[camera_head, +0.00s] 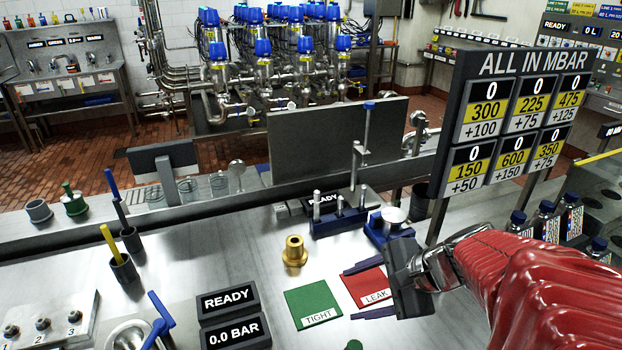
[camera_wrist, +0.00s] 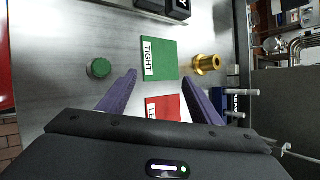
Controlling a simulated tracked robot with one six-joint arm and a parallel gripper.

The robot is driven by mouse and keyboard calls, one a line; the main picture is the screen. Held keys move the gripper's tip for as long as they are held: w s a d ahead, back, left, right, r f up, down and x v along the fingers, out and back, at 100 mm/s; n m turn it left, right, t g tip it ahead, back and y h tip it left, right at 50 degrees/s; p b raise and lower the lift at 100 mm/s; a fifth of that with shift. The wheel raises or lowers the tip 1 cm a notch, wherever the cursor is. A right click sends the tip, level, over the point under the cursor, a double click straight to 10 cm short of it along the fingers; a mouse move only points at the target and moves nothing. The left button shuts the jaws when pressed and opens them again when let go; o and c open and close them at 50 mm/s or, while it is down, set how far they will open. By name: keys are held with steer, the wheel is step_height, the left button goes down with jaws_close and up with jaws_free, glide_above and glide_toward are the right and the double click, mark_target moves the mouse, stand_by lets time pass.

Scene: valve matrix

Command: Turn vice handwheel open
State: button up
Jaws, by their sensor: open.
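My gripper (camera_head: 349,294) is open and empty, its two purple fingers spread above the red LEAK card (camera_head: 366,286). It also shows in the wrist view (camera_wrist: 159,74), with the LEAK card (camera_wrist: 166,108) between the fingers and the green TIGHT card (camera_wrist: 159,60) just beyond. I cannot clearly pick out the vice handwheel. A blue fixture with a round silver top (camera_head: 394,215) stands behind my gripper, apart from it. Another blue fixture with upright metal pins (camera_head: 337,222) stands to its left. Either might be the vice; I cannot tell.
A brass flanged fitting (camera_head: 294,251) stands on the steel bench behind the TIGHT card. A READY / 0.0 BAR display (camera_head: 232,318) is at the front. A tall metal post (camera_head: 366,145) and the ALL IN MBAR board (camera_head: 520,110) rise behind. A green knob (camera_wrist: 99,68) lies left of the fingers.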

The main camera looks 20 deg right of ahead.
steer(key=s+d+f+m+t+h, duration=0.1)
steer(key=d+m+t+h, duration=0.1)
steer(key=d+m, duration=0.6)
steer(key=s+d+f+m+t+h, duration=0.1)
steer(key=s+d+m+t+h, duration=0.1)
steer(key=d+m+t, duration=0.3)
steer(key=d+m, duration=0.4)
steer(key=d, duration=0.5)
steer(key=shift+s+d+h, duration=0.2)
steer(key=shift+d+h, duration=0.2)
steer(key=shift+w, duration=0.1)
steer(key=x, duration=1.3)
steer(key=shift+w+f, duration=0.15)
steer(key=shift+w, duration=0.15)
steer(key=shift+a, duration=0.1)
steer(key=c, duration=1)
